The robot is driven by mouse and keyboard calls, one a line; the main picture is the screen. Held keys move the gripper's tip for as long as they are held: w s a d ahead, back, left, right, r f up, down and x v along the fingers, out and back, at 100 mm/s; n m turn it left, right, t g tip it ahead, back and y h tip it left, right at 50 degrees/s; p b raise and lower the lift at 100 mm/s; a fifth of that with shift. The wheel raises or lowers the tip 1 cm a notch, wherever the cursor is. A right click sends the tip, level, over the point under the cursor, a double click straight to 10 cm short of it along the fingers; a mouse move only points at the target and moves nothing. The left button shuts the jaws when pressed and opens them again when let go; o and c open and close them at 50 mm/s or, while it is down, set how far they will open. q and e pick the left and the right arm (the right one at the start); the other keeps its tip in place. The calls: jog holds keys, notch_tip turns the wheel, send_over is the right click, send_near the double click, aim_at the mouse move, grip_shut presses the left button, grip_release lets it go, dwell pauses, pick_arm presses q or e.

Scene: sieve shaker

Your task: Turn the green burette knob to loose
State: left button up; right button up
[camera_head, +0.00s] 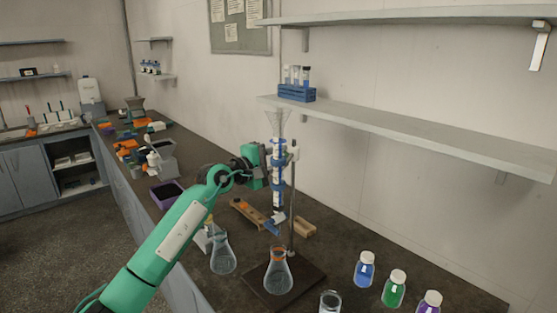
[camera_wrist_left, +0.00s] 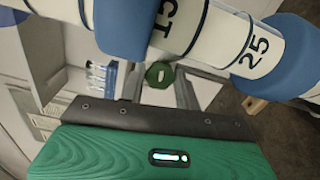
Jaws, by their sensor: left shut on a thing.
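The burette (camera_head: 277,190) stands upright on its stand, clear with blue bands and a funnel on top. In the left wrist view its white scale (camera_wrist_left: 225,35), with 15 and 25 readable, crosses the top. The green knob (camera_wrist_left: 160,74), round with a pale mark, sits between the grey fingers of my left gripper (camera_wrist_left: 160,82), which is shut on it. In the head view my left gripper (camera_head: 266,164) is beside the burette's upper part, and the knob is hidden there. My right gripper is out of view.
A flask with an orange ring (camera_head: 279,273) stands on the dark stand base (camera_head: 312,272) under the burette. Another flask (camera_head: 222,256) is to its left. Blue (camera_head: 364,270), green (camera_head: 394,290) and purple (camera_head: 429,303) bottles stand right. A shelf (camera_head: 400,135) hangs above.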

pick_arm(q)
jog(key=n, duration=0.4)
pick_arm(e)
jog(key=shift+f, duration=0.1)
pick_arm(q)
jog(key=o, duration=1)
jog(key=shift+c, duration=0.2)
jog(key=shift+s+a, duration=0.1)
jog(key=shift+a, duration=0.05)
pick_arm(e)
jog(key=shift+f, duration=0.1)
pick_arm(q)
jog(key=b+v, duration=0.4)
jog(key=v, duration=0.9)
jog(key=shift+s+a, duration=0.2)
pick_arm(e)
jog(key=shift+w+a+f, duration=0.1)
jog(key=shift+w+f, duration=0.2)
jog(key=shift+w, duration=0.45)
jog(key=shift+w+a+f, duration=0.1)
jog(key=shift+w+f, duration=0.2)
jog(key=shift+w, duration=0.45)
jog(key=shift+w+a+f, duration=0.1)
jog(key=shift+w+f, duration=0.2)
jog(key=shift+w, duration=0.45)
